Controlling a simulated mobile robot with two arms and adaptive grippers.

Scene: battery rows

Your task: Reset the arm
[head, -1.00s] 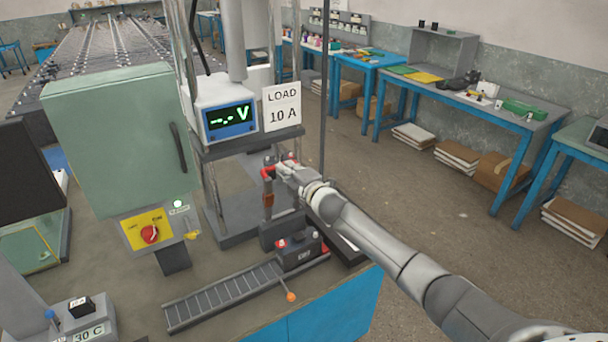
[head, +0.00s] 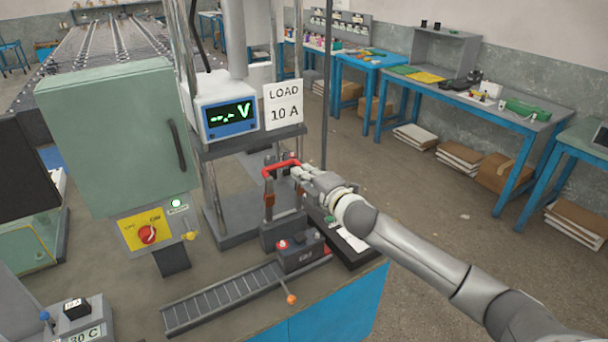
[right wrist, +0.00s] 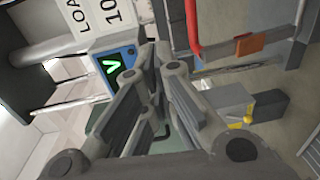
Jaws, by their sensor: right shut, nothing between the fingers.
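My right gripper (head: 297,175) is shut and empty, at the end of the arm that comes in from the lower right. Its fingers (right wrist: 168,75) fill the middle of the right wrist view. A red bar handle with copper-coloured lower parts (head: 280,166) stands just left of the fingertips in the head view. The handle also shows at the top of the right wrist view (right wrist: 192,25), apart from the fingers there. My left gripper is not in view.
A meter (head: 228,118) reading "-.- V" and a "LOAD 10 A" sign (head: 283,105) stand behind the handle. A green cabinet (head: 110,140) with a red rotary switch (head: 148,234) is at left. A small roller track (head: 225,297) lies in front. Open floor lies to the right.

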